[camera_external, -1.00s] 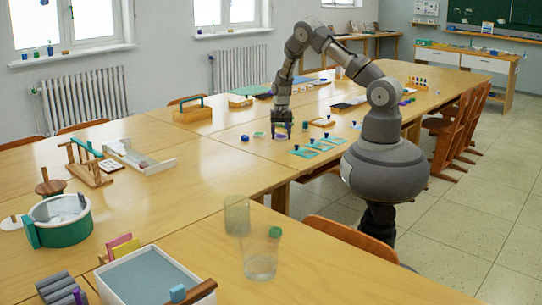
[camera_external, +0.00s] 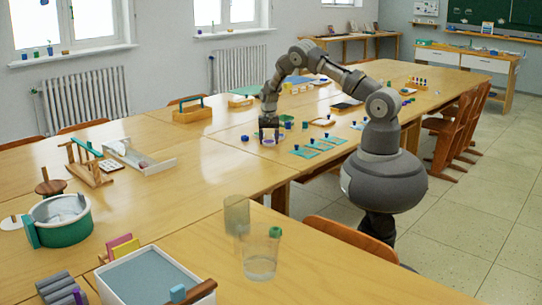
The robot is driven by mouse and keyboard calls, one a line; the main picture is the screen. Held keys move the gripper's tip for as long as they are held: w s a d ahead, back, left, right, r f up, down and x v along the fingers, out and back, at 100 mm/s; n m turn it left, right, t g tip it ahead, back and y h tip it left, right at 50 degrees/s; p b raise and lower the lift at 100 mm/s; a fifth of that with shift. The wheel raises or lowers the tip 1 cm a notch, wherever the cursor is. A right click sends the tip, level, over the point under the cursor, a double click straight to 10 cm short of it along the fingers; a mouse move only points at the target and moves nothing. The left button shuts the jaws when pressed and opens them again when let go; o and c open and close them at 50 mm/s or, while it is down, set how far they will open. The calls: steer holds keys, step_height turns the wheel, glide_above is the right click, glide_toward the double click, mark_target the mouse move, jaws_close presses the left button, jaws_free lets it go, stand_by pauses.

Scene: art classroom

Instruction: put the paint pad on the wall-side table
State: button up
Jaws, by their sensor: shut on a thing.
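My gripper (camera_external: 269,137) is over the long wooden tables (camera_external: 215,160), pointing down near their middle. It is shut on a small round purple paint pad (camera_external: 268,143), which shows at the fingertips, low at the tabletop. I cannot tell whether the pad touches the wood. A narrow wooden table (camera_external: 345,37) stands along the back wall. The tables' far half runs on the window side; I cannot tell for sure which one is the wall-side table.
Teal cards with blue-topped pieces (camera_external: 304,151) lie right of my gripper. A small blue piece (camera_external: 245,138) is at its left. A wooden carrier (camera_external: 194,111) stands beyond it. Bare wood lies to the left. Clear tumblers (camera_external: 261,255) stand in front.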

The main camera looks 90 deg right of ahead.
mark_target(269, 141)
steer(key=o, duration=1.1)
steer(key=shift+f, duration=0.1)
steer(key=shift+o, duration=0.2)
step_height(269, 141, up, 12)
steer(key=p, duration=0.4)
steer(key=shift+r, duration=0.2)
